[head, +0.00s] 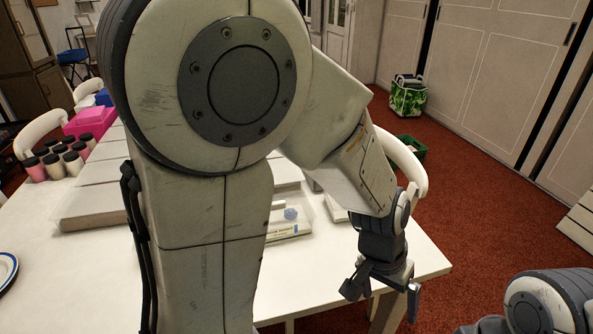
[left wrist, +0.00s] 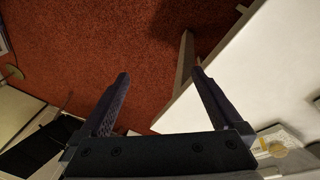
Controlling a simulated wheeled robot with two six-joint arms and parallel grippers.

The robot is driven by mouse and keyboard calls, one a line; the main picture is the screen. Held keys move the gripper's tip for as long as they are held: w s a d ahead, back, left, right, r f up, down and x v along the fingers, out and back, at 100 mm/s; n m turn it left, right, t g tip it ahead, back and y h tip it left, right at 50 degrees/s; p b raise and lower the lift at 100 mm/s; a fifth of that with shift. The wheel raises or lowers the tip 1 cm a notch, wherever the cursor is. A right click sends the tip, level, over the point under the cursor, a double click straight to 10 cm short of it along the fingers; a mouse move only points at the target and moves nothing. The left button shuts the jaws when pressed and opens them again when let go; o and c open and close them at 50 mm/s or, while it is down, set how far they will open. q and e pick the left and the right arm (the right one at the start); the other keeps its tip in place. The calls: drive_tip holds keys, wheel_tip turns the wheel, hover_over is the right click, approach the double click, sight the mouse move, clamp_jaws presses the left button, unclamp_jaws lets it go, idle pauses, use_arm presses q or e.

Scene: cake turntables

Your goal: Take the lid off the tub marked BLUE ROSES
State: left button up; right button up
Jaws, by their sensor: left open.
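A clear, low tub (head: 290,229) with a blue shape inside and a pale label on its front stands on the white table in the head view. Its lettering is too small to read, and my left arm hides part of it. My left gripper (head: 381,298) is open and empty near the table's right edge, to the right of this tub. In the left wrist view the open jaws (left wrist: 160,73) have only red carpet and the table edge between them. A clear tub (left wrist: 274,140) with something yellowish inside shows at the right there.
The white table (head: 60,275) holds pale boxes (head: 95,207), several dark-capped jars (head: 72,163) and a pink box (head: 90,121) at the left. Another clear tub (head: 336,208) is partly behind my arm. A white chair (head: 409,165) stands at the table's far right side.

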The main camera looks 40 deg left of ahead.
use_arm(q)
drive_tip(key=w+a+r+n+t+p, duration=0.1)
drive_tip(key=w+a+r+n+p, duration=0.3)
drive_tip(key=w+a+r+p, duration=0.4)
drive_tip(key=n+y+p, duration=0.5)
drive_tip(key=n+p, duration=0.2)
drive_tip(key=p, duration=1)
approach(274, 203)
use_arm(e)
wheel_tip(274, 203, up, 28)
use_arm(q)
drive_tip(key=f+b, duration=0.2)
drive_tip(key=w+a+f, duration=0.1)
drive_tip(key=shift+n+b, duration=0.4)
drive_tip(key=b+x, duration=0.2)
drive_tip(key=x, duration=0.2)
drive_tip(key=shift+f, duration=0.8)
use_arm(e)
wheel_tip(274, 203, down, 5)
drive_tip(key=shift+s+a, duration=0.1)
use_arm(q)
drive_tip(key=c, duration=1.3)
